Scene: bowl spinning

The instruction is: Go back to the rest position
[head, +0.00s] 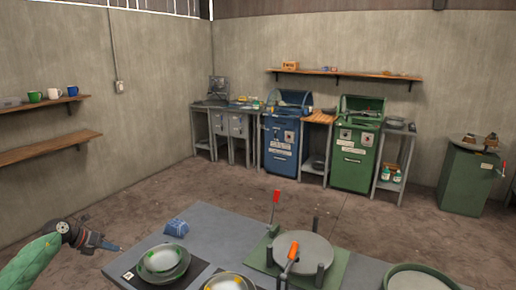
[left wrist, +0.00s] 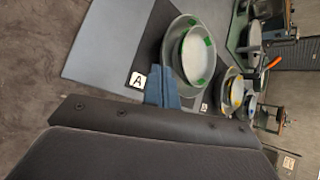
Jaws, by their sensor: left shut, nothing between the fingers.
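My left gripper (head: 114,247) is at the lower left of the head view, beyond the table's left edge. It is shut with nothing between its fingers, clear of the table's objects. Its blue-grey fingers (left wrist: 160,88) also show in the left wrist view, overlapping the dark mat in the picture. A bowl with green marks (head: 162,258) sits in a larger grey dish (head: 181,271) on the mat labelled A; it also shows in the left wrist view (left wrist: 197,57). My right gripper is not in view.
The grey table (head: 218,222) also holds a yellow-marked bowl (head: 229,283), a blue folded item (head: 176,227), a round wheel (head: 312,251) with an orange handle (head: 293,252), and a green-grey basin (head: 420,279). Cabinets and shelves stand along the walls. The floor left of the table is clear.

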